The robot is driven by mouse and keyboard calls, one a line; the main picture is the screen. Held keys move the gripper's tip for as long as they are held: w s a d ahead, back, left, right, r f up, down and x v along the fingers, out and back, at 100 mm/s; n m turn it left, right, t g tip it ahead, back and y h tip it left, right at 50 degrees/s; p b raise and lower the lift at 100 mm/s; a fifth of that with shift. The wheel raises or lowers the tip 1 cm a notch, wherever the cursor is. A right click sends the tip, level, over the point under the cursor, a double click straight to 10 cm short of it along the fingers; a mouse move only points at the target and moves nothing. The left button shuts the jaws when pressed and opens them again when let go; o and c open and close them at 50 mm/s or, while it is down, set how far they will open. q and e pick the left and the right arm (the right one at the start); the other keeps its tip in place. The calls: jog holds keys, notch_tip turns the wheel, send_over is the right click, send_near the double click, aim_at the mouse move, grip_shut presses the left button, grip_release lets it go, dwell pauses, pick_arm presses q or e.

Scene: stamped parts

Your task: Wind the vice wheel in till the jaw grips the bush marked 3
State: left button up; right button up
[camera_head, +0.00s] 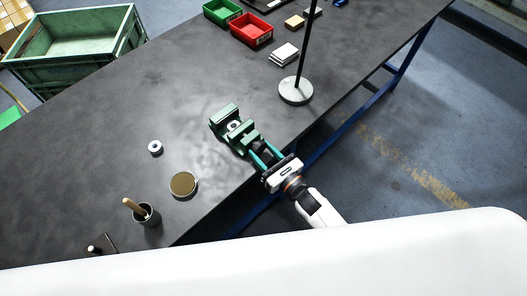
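The green vice (222,118) stands on the dark bench near its front edge. A small round metal bush (234,125) sits between its jaws; I cannot read a mark on it, nor tell whether the moving jaw touches it. My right gripper (261,152) is at the vice's near end, its teal fingers on either side of a dark part that appears to be the wheel, mostly hidden. I cannot tell whether the fingers press on it. Another pale bush (155,151) lies loose on the bench to the left; no number is legible. My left gripper is not in view.
A lamp-like stand (296,91) rises close behind and right of the vice. A round brass-coloured disc (184,184) and a dark cup (149,217) are at front left. Green (221,12) and red (251,31) bins stand at the back.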

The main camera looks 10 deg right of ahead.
dwell(0.3)
jog(key=m, duration=0.5)
jog(key=shift+r+m, duration=0.1)
jog(key=shift+m, duration=0.2)
jog(key=m+g+p, duration=0.1)
jog(key=m, duration=0.5)
jog(key=shift+p, duration=0.3)
jog(key=m+p, duration=0.1)
jog(key=m, duration=0.5)
jog(key=shift+d+y, duration=0.1)
jog(key=shift+y, duration=0.2)
jog(key=m, duration=0.5)
jog(key=shift+g, duration=0.3)
jog(key=m+y, duration=0.1)
jog(key=m, duration=0.5)
jog(key=shift+d, duration=0.1)
jog(key=m+b, duration=0.1)
jog(key=m, duration=0.5)
jog(key=shift+f+b, duration=0.2)
jog(key=shift+b, duration=0.2)
jog(key=m+b, duration=0.1)
jog(key=m, duration=0.3)
jog(key=shift+m+y, duration=0.3)
jog(key=shift+m, duration=0.1)
jog(key=m+b, duration=0.1)
jog(key=m, duration=0.3)
jog(key=shift+t+b, duration=0.4)
